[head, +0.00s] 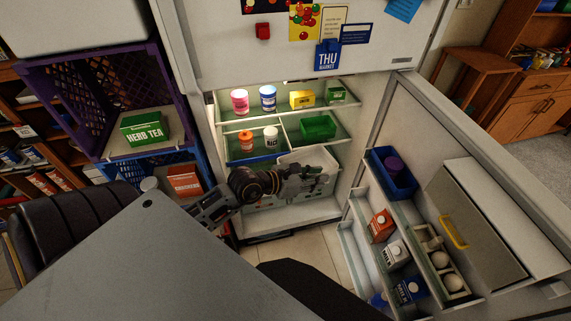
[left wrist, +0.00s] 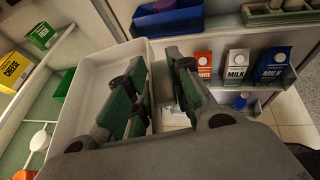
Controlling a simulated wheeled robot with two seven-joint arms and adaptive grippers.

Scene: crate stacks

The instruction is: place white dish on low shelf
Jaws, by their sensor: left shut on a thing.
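The white dish (head: 306,158) is a pale rectangular tray inside the open fridge, in front of the middle and lower shelves. My left gripper (head: 318,182) is shut on it and partly covers it in the head view. In the left wrist view the dish (left wrist: 92,72) lies left of the fingers of my left gripper (left wrist: 160,85), which sit at its right wall. The dish appears held up; its contact with any shelf is hidden. The low shelf (head: 290,216) shows as a bare pale surface at the fridge bottom. My right gripper is out of view.
Jars and boxes stand on the top shelf (head: 284,111). Below it are an orange-capped jar (head: 246,140), a second jar and a green bin (head: 318,127). The open fridge door (head: 440,110) on the right holds cartons and a blue bin (head: 391,174). Crates (head: 88,65) stand left.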

